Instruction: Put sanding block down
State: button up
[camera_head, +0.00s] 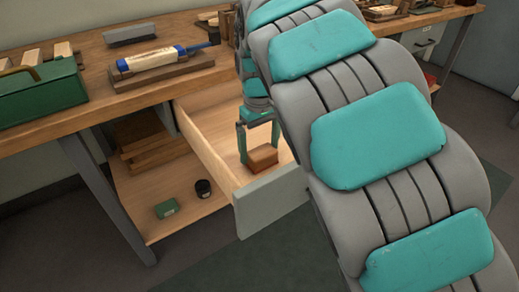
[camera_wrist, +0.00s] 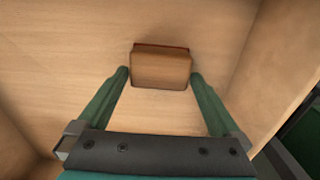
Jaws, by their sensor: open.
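The sanding block (camera_head: 263,157) is a small brown block with a reddish layer along its edge. It sits on the floor of the open drawer (camera_head: 272,205). In the wrist view the block (camera_wrist: 161,68) lies just beyond and between the fingertips. My gripper (camera_head: 258,140) reaches down into the drawer from above. In the wrist view its green fingers (camera_wrist: 160,76) are spread apart, with a gap on each side of the block. The fingers do not appear to touch it.
The drawer walls (camera_wrist: 282,60) stand close around my gripper. The workbench (camera_head: 105,95) holds a green toolbox (camera_head: 40,95) and a blue-ended tool on a wooden holder (camera_head: 165,75). A green box (camera_head: 166,208) and a dark jar (camera_head: 203,188) stand on the lower shelf.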

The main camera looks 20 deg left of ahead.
aim_at(259, 149)
notch_tip(259, 149, up, 11)
jog(key=shift+b, duration=0.3)
jog(key=shift+f, duration=0.1)
dwell(0.4)
